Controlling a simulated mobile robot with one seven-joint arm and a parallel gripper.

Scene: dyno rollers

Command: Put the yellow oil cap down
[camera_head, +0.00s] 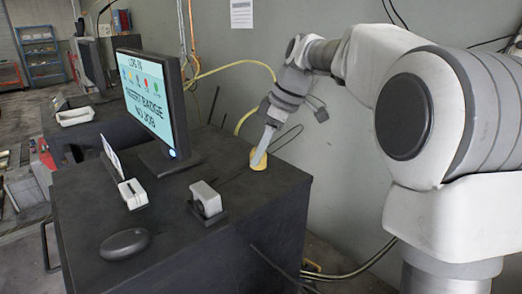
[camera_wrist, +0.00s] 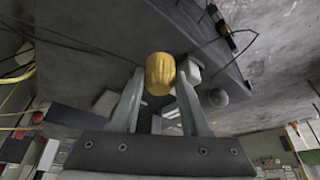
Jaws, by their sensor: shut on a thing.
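The yellow oil cap (camera_head: 259,161) is at the back right part of the black cabinet top (camera_head: 240,200), near its right corner. My gripper (camera_head: 264,147) points down from above and is shut on the cap. In the wrist view the ribbed cap (camera_wrist: 160,70) sits between the two fingertips of my gripper (camera_wrist: 160,88). The cap looks at or very close to the top surface; I cannot tell whether it touches.
A small grey-white device (camera_head: 206,198), a white badge holder (camera_head: 132,193) and a dark rounded mouse (camera_head: 124,243) are on the top. A grey wall (camera_head: 340,140) and a yellow cable (camera_head: 235,66) are close behind.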

